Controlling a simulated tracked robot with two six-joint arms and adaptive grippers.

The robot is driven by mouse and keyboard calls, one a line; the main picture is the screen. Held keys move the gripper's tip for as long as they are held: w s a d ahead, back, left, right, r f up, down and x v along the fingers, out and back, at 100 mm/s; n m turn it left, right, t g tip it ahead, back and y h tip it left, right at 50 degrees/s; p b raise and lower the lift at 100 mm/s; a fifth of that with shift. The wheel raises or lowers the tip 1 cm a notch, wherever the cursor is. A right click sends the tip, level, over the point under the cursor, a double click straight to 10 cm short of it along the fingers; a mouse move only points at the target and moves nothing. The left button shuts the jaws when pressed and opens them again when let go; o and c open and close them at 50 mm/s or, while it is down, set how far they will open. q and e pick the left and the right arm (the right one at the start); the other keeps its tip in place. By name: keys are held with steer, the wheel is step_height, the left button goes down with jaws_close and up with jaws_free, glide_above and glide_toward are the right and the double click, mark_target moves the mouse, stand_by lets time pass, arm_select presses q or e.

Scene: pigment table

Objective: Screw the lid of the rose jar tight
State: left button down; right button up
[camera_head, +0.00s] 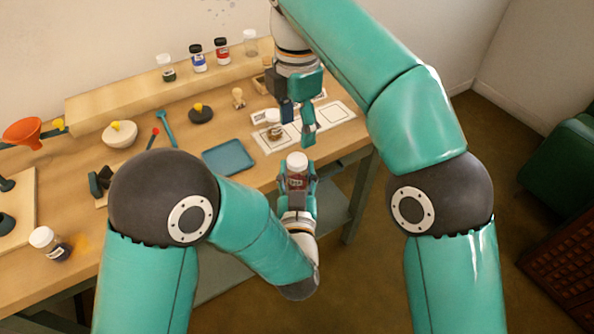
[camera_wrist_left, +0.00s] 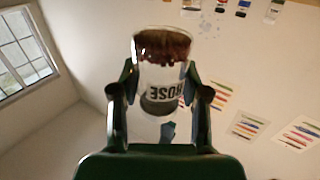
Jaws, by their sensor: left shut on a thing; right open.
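The rose jar (camera_head: 297,181) is a small clear jar of dark red pigment with a white lid (camera_head: 297,160) on top. My left gripper (camera_head: 298,178) is shut around it and holds it upright in front of the table's edge. In the left wrist view the jar (camera_wrist_left: 162,50) sits between both fingers (camera_wrist_left: 160,95), and its label reads ROSE upside down. My right gripper (camera_head: 298,118) is open and empty, pointing down, above and behind the lid and apart from it. How tightly the lid sits cannot be seen.
Another white-lidded jar (camera_head: 273,118) stands on the marked cards behind my right gripper. A blue tray (camera_head: 229,157) lies left of the held jar. Several jars stand on the back shelf (camera_head: 150,92). A dark jar (camera_head: 48,243) stands near left, beside spilled orange powder.

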mark_target(297, 159)
steer(key=shift+f, duration=0.2)
steer(key=shift+f, duration=3.85)
